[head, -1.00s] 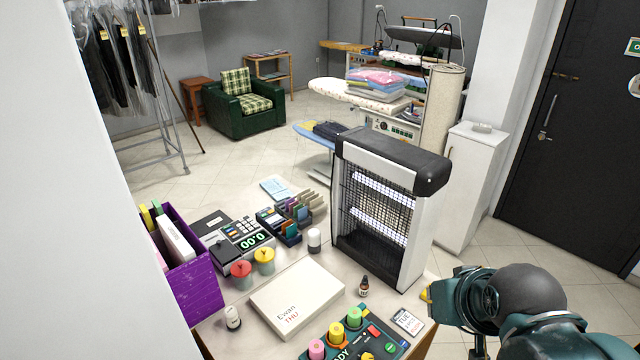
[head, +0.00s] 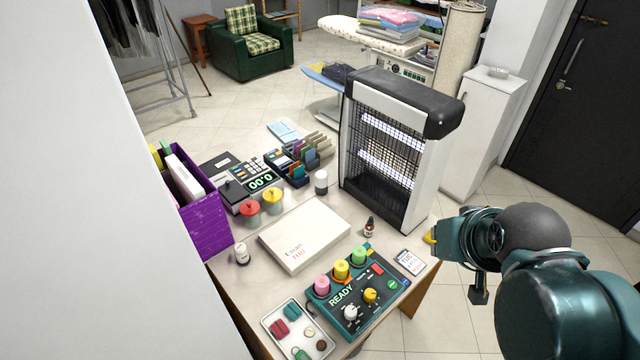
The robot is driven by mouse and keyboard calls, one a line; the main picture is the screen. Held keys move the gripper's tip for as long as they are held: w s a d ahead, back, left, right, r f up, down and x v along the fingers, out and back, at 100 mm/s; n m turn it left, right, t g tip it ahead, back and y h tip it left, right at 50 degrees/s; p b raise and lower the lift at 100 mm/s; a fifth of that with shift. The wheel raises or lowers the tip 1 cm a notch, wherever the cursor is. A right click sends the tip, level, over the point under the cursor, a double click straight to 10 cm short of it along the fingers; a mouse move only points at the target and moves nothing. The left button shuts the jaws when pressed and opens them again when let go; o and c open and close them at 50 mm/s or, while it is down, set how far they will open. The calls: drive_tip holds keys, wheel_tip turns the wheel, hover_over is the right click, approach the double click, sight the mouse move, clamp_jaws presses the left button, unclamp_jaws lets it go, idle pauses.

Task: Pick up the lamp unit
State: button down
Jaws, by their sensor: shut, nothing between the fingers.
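Two things could be the lamp unit, and I cannot tell which is meant. A tall white and black framed unit (head: 437,105) with glowing tubes behind a grille stands upright at the table's back right. A teal box (head: 325,306) marked READY, with pink, yellow and green cylinders and knobs, lies at the table's front. My gripper (head: 431,238) is at the right, beside the table's right edge, its yellow tip pointing left. It is shut and empty, apart from both units. Its fingers are mostly hidden.
Around them on the table (head: 232,273) are a white box (head: 305,235), a small dropper bottle (head: 369,227), a date card (head: 410,262) and a tray of small items (head: 272,322). A purple bin (head: 207,226) stands left. A white cabinet (head: 485,130) stands behind the tall unit.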

drive_tip(key=c, duration=3.2)
unclamp_jaws()
drive_tip(key=shift+c, duration=0.2)
drive_tip(key=o, duration=1.6)
